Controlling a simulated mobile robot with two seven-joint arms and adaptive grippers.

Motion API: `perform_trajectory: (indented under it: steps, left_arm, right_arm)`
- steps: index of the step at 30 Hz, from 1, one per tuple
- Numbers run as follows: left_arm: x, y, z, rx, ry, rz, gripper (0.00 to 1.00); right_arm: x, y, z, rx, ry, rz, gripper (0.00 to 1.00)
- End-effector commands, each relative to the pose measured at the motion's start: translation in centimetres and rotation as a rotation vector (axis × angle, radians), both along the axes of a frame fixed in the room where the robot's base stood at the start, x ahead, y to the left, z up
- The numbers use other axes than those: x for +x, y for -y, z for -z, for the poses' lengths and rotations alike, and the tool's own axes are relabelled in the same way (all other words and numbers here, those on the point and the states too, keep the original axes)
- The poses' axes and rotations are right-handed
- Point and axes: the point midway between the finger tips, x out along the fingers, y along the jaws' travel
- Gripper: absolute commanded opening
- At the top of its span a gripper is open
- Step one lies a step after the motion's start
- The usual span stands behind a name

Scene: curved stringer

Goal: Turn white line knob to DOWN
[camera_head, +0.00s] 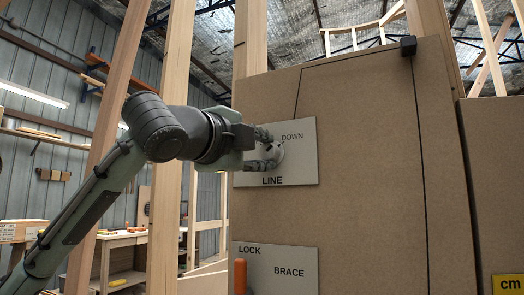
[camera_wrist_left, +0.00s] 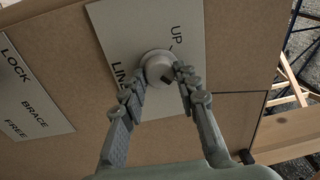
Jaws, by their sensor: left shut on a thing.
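The white line knob (camera_head: 279,152) sits on a grey plate (camera_head: 300,172) marked DOWN and LINE, fixed to the brown board. My left gripper (camera_head: 268,149) reaches in from the left, with its fingers at the knob and partly covering it. In the left wrist view the round knob (camera_wrist_left: 160,68) lies between the fingertips of the left gripper (camera_wrist_left: 160,82), which is shut on it. A dark mark shows on the knob's lower right there. UP and part of LINE show on the plate (camera_wrist_left: 125,35) in this view; DOWN is hidden. My right gripper is in neither view.
A second plate (camera_head: 300,258) below reads LOCK and BRACE, with an orange handle (camera_head: 240,275) at its left; FREE also shows in the wrist view. Wooden posts and a workbench (camera_head: 125,240) stand behind at left. A dark block (camera_head: 408,46) sits at the board's top.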

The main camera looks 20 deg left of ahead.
Motion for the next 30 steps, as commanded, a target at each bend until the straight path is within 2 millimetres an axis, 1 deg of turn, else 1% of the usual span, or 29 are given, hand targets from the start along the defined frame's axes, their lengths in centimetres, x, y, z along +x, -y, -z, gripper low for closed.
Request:
perform_trajectory:
  steps: [14, 15, 19, 27, 30]
  left_arm:
    - [0.0, 0.0, 0.0, 0.013, 0.002, 0.0, 0.02]
    - [0.0, 0.0, 0.0, 0.013, 0.002, 0.0, 0.35]
    - [0.0, 0.0, 0.0, 0.012, 0.002, 0.0, 0.52]
    - [-0.04, -0.02, 0.0, 0.011, 0.002, 0.0, 0.52]
    - [-0.53, -0.12, -0.02, 0.012, 0.003, -0.001, 0.52]
  right_arm:
    - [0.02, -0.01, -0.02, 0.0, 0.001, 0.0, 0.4]
    - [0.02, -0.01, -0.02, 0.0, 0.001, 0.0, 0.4]
    - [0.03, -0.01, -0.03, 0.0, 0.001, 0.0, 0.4]
    - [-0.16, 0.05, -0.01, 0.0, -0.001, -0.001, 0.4]
    - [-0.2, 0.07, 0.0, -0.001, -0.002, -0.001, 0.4]
